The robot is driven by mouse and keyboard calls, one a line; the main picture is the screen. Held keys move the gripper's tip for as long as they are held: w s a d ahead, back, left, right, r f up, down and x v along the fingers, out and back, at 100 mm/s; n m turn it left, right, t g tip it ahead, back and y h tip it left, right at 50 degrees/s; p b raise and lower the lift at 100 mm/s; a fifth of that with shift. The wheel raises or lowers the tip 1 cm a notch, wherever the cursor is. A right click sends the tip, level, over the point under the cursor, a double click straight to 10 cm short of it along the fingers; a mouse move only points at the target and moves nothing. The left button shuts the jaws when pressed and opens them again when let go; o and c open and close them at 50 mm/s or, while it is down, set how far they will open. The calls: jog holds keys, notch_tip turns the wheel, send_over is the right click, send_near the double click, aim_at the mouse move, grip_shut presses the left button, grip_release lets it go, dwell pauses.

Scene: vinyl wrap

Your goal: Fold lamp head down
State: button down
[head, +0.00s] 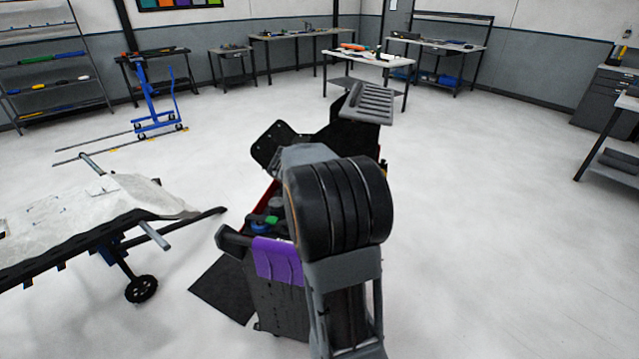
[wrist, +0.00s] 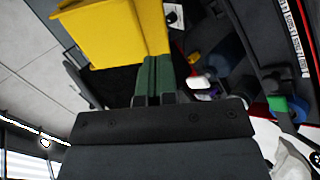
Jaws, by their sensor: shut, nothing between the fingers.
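A grey ribbed, slotted panel (head: 370,103) stands tilted at the top of the cart in the head view. It looks like the lamp head, but I cannot tell for sure. In the wrist view a large yellow panel (wrist: 105,32) lies at and beyond my fingertips; whether it is part of the lamp is unclear. My gripper (wrist: 153,58) is shut and empty, its two dark green fingers side by side against or just in front of the yellow panel. Contact cannot be told. In the head view my own arm hides the gripper.
A dark cart with a purple cloth (head: 277,260) on its side stands below my arm. A table with a white sheet (head: 95,210) is at the left. Work tables (head: 370,58) stand at the back. The floor (head: 500,200) at the right is clear.

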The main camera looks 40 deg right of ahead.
jog(key=shift+p+x, duration=0.35)
jog(key=shift+x, duration=2.65)
